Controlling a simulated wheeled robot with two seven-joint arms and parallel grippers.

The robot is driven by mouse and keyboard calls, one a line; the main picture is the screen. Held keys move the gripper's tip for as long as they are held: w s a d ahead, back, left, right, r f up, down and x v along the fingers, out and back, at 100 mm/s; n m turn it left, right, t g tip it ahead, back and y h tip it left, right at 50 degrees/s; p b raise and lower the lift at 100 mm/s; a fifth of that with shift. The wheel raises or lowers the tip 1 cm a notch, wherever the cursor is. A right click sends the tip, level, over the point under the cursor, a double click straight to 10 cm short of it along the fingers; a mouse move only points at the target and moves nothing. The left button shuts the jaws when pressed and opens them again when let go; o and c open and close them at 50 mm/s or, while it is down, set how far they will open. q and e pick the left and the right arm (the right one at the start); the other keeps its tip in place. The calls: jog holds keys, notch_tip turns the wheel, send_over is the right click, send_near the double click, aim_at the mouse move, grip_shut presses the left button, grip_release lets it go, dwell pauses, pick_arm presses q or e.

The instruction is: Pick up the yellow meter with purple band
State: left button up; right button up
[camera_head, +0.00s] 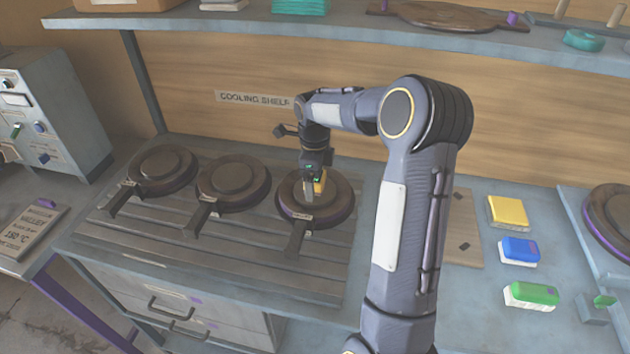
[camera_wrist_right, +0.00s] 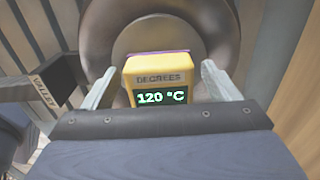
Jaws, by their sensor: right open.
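The yellow meter (camera_wrist_right: 172,72) with a purple band along its far edge is in the right wrist view. Its face reads "DEGREES" and "120 °C". In the head view a small yellow part of it (camera_head: 321,184) shows over the rightmost round plate (camera_head: 338,199), partly hidden by my gripper. My right gripper (camera_head: 314,186) points down over this plate. In the wrist view its open fingers (camera_wrist_right: 158,80) stand on either side of the meter, with a gap visible on the left; contact on the right is hard to tell. My left gripper is not in view.
Two more dark round plates with handles (camera_head: 233,184) (camera_head: 162,170) sit to the left on the slatted rack (camera_head: 170,225). Yellow, blue and green blocks (camera_head: 508,212) (camera_head: 519,251) (camera_head: 531,295) lie at right. A shelf (camera_head: 330,33) runs overhead behind my arm.

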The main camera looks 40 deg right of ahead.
jog(key=c, duration=1.2)
jog(key=shift+r, duration=0.2)
jog(key=shift+r, duration=0.25)
notch_tip(320, 180, up, 2)
jog(key=shift+r, duration=0.15)
jog(key=s+a+r+b, duration=0.1)
jog(key=s+a+r, duration=0.5)
jog(key=a, duration=0.1)
jog(key=s+a+r+b, duration=0.1)
jog(key=s+a+r, duration=0.2)
jog(key=r, duration=0.1)
jog(key=shift+a+b, duration=0.3)
jog(key=shift+a, duration=0.1)
